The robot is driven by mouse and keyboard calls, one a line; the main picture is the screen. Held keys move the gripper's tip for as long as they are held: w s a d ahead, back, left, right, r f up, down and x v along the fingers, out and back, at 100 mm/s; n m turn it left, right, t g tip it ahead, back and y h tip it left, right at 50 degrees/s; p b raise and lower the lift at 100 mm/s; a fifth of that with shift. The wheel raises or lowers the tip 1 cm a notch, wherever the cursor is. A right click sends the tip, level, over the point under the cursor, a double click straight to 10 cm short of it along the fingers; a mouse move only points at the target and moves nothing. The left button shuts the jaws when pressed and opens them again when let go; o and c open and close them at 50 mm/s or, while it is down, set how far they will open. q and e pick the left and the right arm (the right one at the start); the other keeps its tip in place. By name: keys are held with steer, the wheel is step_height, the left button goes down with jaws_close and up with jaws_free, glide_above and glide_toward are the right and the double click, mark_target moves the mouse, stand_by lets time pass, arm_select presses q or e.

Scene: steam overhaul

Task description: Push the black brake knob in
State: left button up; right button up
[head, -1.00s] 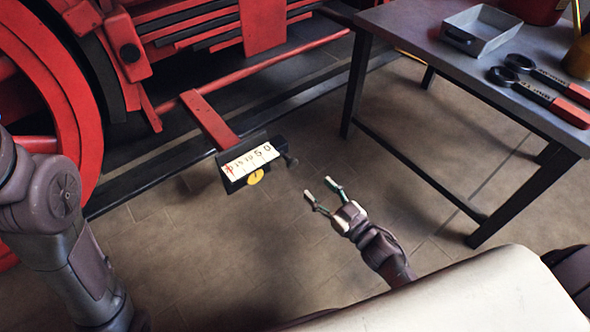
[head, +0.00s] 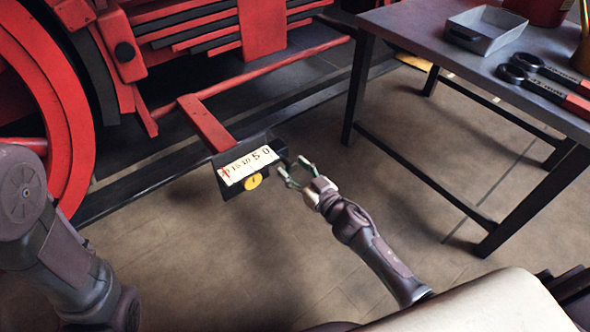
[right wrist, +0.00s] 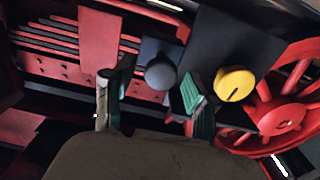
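The black brake knob (right wrist: 160,74) is a dark round knob on a short stem at the side of a dark box. In the right wrist view it shows beyond and between the fingertips of my right gripper (right wrist: 150,82). In the head view the knob's side of the box is largely covered by my right gripper (head: 292,167). That gripper is open, with its fingers apart and nothing held. I cannot tell whether it touches the knob. My left gripper is out of view; only my left arm shows.
The dark box (head: 268,142) carries a white number scale (head: 247,166) and a yellow knob (head: 252,182). A red bar (head: 208,124) joins it to the red locomotive. A table (head: 415,50) with a grey tray (head: 486,31) and wrenches stands right. The floor between is clear.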

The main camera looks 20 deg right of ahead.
jaws_close()
steer(key=shift+p+x, duration=0.3)
steer(key=shift+x, duration=1)
steer(key=shift+d, duration=0.1)
steer(key=shift+w+r, duration=0.1)
steer(key=shift+o, duration=0.8)
jaws_free()
steer(key=v, duration=1.2)
